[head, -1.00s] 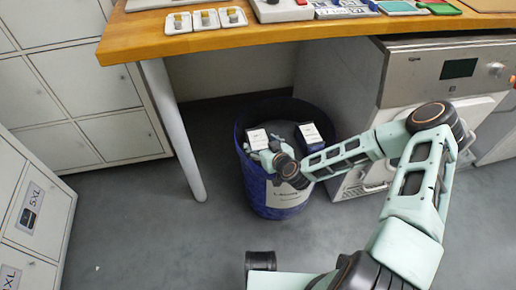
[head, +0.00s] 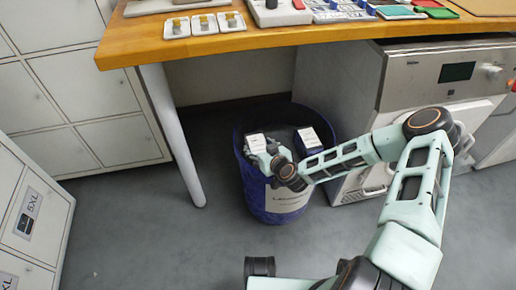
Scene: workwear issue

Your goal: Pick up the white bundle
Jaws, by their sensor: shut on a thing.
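The white bundle (head: 257,143) is at the left inside of the blue bin (head: 277,208), near the rim. My gripper (head: 266,154) reaches into the bin over its front rim and is shut on the white bundle. The fingers and the lower part of the bundle are partly hidden by my wrist and the bin wall. I cannot tell whether the bundle is clear of the bin's contents.
A dark blue bundle with a white label (head: 308,138) is in the bin's right side. The wooden table (head: 220,43) overhangs behind, with a white leg (head: 174,135) to the left. A white-fronted machine (head: 440,75) stands right. The floor left of the bin is clear.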

